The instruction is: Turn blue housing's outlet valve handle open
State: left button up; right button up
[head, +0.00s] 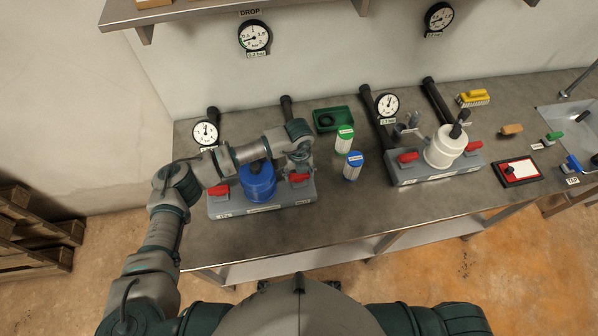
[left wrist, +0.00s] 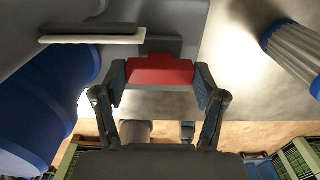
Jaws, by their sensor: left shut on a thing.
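The blue housing (head: 258,182) stands on a grey manifold block (head: 262,206) at the left of the bench. It also shows at the left of the left wrist view (left wrist: 50,100). One red valve handle (head: 218,190) is left of the housing. Another red handle (head: 299,178) is on its right, partly covered by my gripper. My left gripper (head: 299,168) is over this right handle. In the left wrist view its two fingers (left wrist: 161,84) are shut on the sides of the red handle (left wrist: 160,72), which lies crosswise between them. My right gripper is out of view.
A blue-capped cartridge (head: 353,166) and a green-capped one (head: 344,139) stand just right of my gripper. A green tray (head: 333,119) is behind. A white housing (head: 445,147) with red handles stands farther right. Gauges (head: 206,133) (head: 387,104) rise behind the blocks.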

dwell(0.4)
pick_arm(q)
jog(key=o, duration=1.1)
jog(key=shift+o, duration=0.2)
notch_tip(320, 180, up, 12)
jog(key=shift+d+f, duration=0.1)
jog(key=shift+f, duration=0.05)
